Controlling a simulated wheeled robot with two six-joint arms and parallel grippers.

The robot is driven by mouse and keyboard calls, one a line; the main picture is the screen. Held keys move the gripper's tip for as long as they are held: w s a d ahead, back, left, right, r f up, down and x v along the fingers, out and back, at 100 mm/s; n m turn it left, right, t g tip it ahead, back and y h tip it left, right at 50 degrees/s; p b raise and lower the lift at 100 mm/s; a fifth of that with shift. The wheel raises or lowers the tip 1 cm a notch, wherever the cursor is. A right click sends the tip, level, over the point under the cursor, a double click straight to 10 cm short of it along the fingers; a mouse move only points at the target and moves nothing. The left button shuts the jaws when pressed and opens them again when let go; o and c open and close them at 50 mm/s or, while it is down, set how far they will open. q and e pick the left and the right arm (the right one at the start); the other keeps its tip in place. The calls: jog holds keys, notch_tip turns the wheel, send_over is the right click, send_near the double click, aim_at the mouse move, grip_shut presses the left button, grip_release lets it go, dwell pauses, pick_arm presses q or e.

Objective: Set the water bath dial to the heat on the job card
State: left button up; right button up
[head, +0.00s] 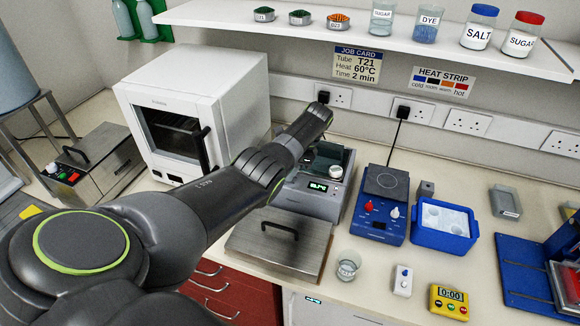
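The job card (357,64) on the back wall reads Tube T21, Heat 60°C, Time 2 min. The water bath (310,202) is a grey box at the middle of the bench, with a small lit green display (318,186) whose digits are too small to read surely. A pale round knob (336,171), perhaps its dial, shows beside the display. My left arm reaches in from the left, and its wrist is above the bath. The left gripper (308,158) is mostly hidden behind the arm at the bath, so its fingers and any contact cannot be made out. My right gripper is out of view.
A steel lid (280,246) with a black handle lies in front of the bath. A blue hotplate (380,208) and a blue ice tub (444,226) stand to its right. A white oven (240,95) stands left. A beaker (348,266) and yellow timer (449,301) are nearer.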

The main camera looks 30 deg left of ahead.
pick_arm(q)
jog(key=shift+m, duration=0.3)
jog(key=o, duration=1)
jog(key=v, duration=1.7)
jog(key=shift+d+r, duration=0.15)
jog(key=shift+d, duration=0.05)
